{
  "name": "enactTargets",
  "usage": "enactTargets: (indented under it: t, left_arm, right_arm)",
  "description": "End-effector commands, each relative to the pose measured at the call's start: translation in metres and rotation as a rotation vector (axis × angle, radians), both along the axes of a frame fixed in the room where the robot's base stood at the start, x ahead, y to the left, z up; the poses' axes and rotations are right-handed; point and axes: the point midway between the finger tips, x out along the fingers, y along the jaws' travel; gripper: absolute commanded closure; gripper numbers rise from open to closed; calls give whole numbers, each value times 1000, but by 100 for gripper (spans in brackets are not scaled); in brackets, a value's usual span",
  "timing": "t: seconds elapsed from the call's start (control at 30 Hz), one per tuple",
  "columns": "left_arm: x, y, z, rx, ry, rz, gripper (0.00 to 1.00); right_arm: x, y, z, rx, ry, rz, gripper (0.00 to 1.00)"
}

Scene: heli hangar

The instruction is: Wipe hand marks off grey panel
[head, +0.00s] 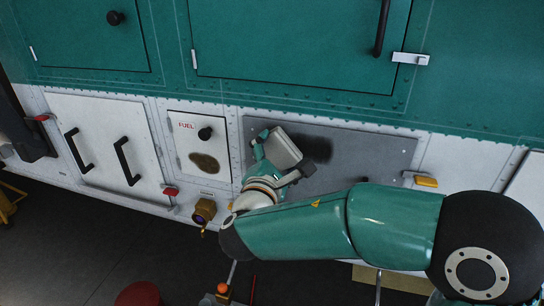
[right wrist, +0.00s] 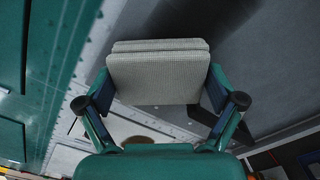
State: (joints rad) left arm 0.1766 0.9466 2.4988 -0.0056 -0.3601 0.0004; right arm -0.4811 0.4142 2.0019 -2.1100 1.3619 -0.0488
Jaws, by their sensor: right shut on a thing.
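The grey panel (head: 380,153) is set in the white lower band of the helicopter's side; part of it also shows in the right wrist view (right wrist: 265,55). A dark smudge (head: 318,149) marks its left part. My right gripper (head: 284,158) is shut on a light grey wiping pad (head: 283,147), in front of the panel's left end, just left of the smudge. In the right wrist view the pad (right wrist: 158,75) sits between both fingers. I cannot tell whether the pad touches the panel. The pad and gripper hide part of the panel's left end. My left gripper is not in view.
Left of the panel is a white FUEL hatch (head: 199,145) with a black knob and a brown stain (head: 204,163). A white door (head: 105,145) with two black handles is further left. A brass fitting (head: 204,211) sticks out below. A yellow-orange latch (head: 426,182) is at the panel's right.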

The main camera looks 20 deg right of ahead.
Motion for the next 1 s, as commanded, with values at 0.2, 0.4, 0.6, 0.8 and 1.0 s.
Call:
enactTargets:
  t: [0.2,0.4,0.6,0.8,1.0]
  left_arm:
    - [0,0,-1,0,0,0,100]
    - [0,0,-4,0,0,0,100]
    - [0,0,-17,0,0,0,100]
    - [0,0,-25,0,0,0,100]
    - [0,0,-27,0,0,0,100]
  right_arm:
    - [4,-3,0,0,1,-1,40]
    - [2,-6,-1,1,-1,0,40]
    - [-8,-19,-2,0,-2,-2,40]
    - [-18,-31,-1,2,-1,0,40]
    - [-21,-36,0,0,0,0,40]
